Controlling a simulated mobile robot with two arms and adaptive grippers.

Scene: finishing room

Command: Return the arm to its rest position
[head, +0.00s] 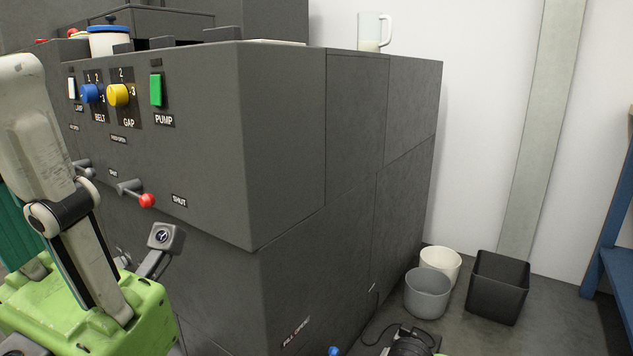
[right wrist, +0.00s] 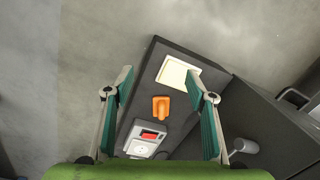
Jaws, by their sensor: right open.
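Between the fingers, farther off, are an orange part (right wrist: 161,106) and a cream plate (right wrist: 185,70) on a dark surface.
The machine panel has a blue knob (head: 91,94), a yellow knob (head: 118,95), a green switch (head: 157,90) and a red-tipped lever (head: 146,200). A grey bucket (head: 426,295) and a black bin (head: 497,290) stand on the floor.

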